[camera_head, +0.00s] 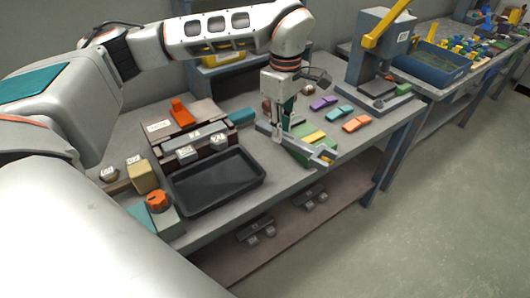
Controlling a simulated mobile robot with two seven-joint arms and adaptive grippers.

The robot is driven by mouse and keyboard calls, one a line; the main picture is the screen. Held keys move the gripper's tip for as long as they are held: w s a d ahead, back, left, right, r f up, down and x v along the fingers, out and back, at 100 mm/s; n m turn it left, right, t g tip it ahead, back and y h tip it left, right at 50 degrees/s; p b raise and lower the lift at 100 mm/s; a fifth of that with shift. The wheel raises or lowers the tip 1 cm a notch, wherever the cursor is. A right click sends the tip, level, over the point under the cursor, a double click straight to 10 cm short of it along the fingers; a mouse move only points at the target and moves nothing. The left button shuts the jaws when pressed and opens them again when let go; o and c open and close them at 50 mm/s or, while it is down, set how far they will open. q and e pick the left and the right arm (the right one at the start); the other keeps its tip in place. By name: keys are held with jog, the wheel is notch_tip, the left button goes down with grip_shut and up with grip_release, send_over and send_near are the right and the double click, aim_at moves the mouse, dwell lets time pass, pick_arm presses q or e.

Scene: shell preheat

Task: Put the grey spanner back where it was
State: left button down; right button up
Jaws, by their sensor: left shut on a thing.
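My left gripper (279,138) reaches down over the middle of the bench, near its front edge. It is shut on a long grey piece, which looks like the grey spanner (264,127). The fingers hide part of the spanner, and its exact outline is too small to tell. The spanner lies slantwise over or beside a green piece (297,151) with yellow parts; I cannot tell whether they touch. My right gripper is not in view.
An empty black tray (216,203) lies left of the gripper. Purple (323,102), teal (341,112) and orange (356,124) pieces lie to the right. A press with a yellow lever (390,24) stands behind them. An orange-topped box (158,202) stands at the front left.

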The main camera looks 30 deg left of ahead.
pick_arm(q)
jog(key=w+a+r+n, duration=0.1)
jog(key=w+n, duration=0.1)
jog(key=n, duration=0.5)
notch_tip(320, 180, up, 3)
jog(key=n, duration=2.5)
send_over(271, 159)
notch_tip(271, 159, down, 20)
jog(key=shift+r+p, duration=0.2)
jog(key=shift+p, duration=0.1)
jog(key=c, duration=1.9)
grip_release()
jog(key=shift+f, duration=0.15)
